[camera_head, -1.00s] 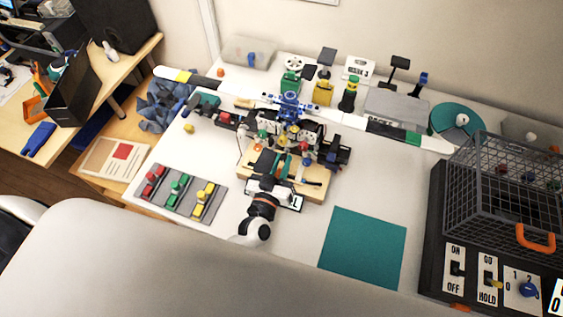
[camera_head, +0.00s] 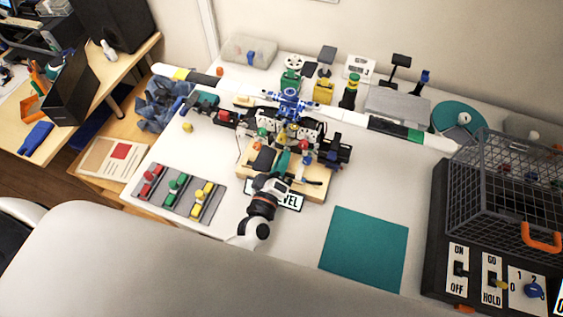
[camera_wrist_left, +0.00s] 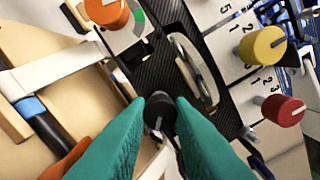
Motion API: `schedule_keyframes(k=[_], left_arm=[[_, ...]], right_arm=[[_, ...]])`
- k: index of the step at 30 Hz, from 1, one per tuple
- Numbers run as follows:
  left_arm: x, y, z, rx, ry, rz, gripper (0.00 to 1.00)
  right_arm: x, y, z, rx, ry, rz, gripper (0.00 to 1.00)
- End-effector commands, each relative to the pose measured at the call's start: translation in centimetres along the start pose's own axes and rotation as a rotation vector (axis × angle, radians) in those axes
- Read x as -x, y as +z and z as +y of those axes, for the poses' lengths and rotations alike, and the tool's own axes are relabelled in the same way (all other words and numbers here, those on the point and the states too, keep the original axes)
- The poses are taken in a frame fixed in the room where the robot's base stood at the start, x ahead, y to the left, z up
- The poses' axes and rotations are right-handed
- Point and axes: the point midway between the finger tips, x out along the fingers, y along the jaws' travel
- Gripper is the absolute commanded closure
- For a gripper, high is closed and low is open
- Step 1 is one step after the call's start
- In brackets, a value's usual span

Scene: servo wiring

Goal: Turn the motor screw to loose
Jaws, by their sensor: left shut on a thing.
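My left gripper (camera_wrist_left: 160,106) has teal fingers, shut on a small round black knob (camera_wrist_left: 158,115) with a pale pointer line in the left wrist view. The knob stands at the edge of a black carbon-patterned plate (camera_wrist_left: 160,52); it looks like the motor screw. In the head view the left gripper (camera_head: 281,164) is over the wooden board (camera_head: 313,189) with the device, and the arm hides the knob there. The right gripper is not in view.
Near the fingers are an orange knob (camera_wrist_left: 107,12), a yellow knob (camera_wrist_left: 262,46) and a red knob (camera_wrist_left: 282,110). A metal loop (camera_wrist_left: 194,70) stands beside the black knob. A wire cage (camera_head: 500,190) is at the right. A teal mat (camera_head: 364,249) lies bare in front.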

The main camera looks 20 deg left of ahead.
Motion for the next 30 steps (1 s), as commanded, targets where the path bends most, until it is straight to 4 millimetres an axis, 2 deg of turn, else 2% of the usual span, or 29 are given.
schedule_keyframes(k=[15,30], left_arm=[[0.0,0.0,0.1,0.432,0.0,0.0,1.0],[0.0,0.0,0.1,0.589,0.001,-0.001,1.0]], right_arm=[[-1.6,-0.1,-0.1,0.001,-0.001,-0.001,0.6],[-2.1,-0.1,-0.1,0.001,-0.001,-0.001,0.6]])
